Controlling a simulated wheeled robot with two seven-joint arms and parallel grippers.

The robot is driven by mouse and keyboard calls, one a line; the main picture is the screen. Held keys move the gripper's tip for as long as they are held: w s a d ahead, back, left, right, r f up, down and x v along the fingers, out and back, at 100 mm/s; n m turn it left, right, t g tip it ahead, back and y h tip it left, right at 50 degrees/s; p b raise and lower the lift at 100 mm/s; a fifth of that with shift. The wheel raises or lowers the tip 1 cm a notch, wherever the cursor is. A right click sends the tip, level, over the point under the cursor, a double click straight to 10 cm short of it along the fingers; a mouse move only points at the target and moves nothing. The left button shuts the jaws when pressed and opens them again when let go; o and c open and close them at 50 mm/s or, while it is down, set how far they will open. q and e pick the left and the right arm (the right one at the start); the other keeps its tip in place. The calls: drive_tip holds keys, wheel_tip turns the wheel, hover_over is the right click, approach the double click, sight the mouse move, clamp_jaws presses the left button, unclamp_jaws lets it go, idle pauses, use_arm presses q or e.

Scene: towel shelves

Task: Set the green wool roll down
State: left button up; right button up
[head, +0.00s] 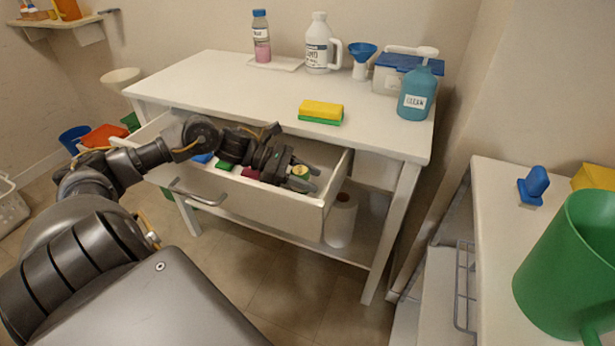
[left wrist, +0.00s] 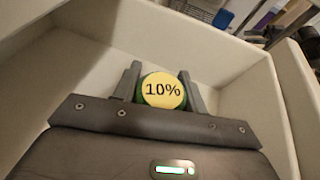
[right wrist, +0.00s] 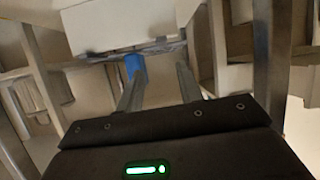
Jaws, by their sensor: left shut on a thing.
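The green wool roll (left wrist: 162,91) has a round yellow end marked "10%". It sits between the fingers of my left gripper (left wrist: 160,86), which is shut on it. In the head view my left gripper (head: 302,177) is inside the right end of the open drawer (head: 250,195), with the roll's yellow end (head: 300,171) showing between the fingers. I cannot tell whether the roll touches the drawer floor. My right gripper (right wrist: 158,88) has its fingers apart with nothing held between them; it is not seen in the head view.
Several coloured things, including a green one (head: 226,165) and a dark red one (head: 251,173), lie farther left in the drawer. The tabletop (head: 225,85) above holds a yellow-green sponge (head: 321,112), bottles and a funnel. A green jug (head: 570,265) stands on the right table.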

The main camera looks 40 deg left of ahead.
use_arm(q)
drive_tip(key=shift+f, duration=0.1)
drive_tip(key=o, duration=1)
drive_tip(key=shift+c, duration=0.2)
use_arm(e)
drive_tip(key=shift+w+a+r+t+y, duration=0.15)
drive_tip(key=shift+a+r+t+y, duration=0.15)
drive_tip(key=shift+a+r, duration=0.2)
drive_tip(key=shift+d, duration=0.15)
use_arm(q)
drive_tip(key=p+v, duration=0.1)
drive_tip(key=v, duration=0.4)
drive_tip(key=shift+s+a+r, duration=0.15)
drive_tip(key=shift+a+r, duration=0.05)
drive_tip(key=shift+a, duration=0.1)
drive_tip(key=p+v, duration=0.3)
drive_tip(key=v, duration=0.3)
drive_tip(key=shift+a+r, duration=0.1)
drive_tip(key=shift+a, duration=0.1)
use_arm(e)
drive_tip(key=s+d+f+m+g+h, duration=0.2)
drive_tip(key=s+d+f+g+h, duration=0.3)
drive_tip(key=s+d+f+g, duration=0.3)
drive_tip(key=s+d+g, duration=0.1)
drive_tip(key=s, duration=0.2)
drive_tip(key=shift+d+f+g, duration=0.25)
drive_tip(key=shift+f+g, duration=0.05)
drive_tip(key=shift+f, duration=0.1)
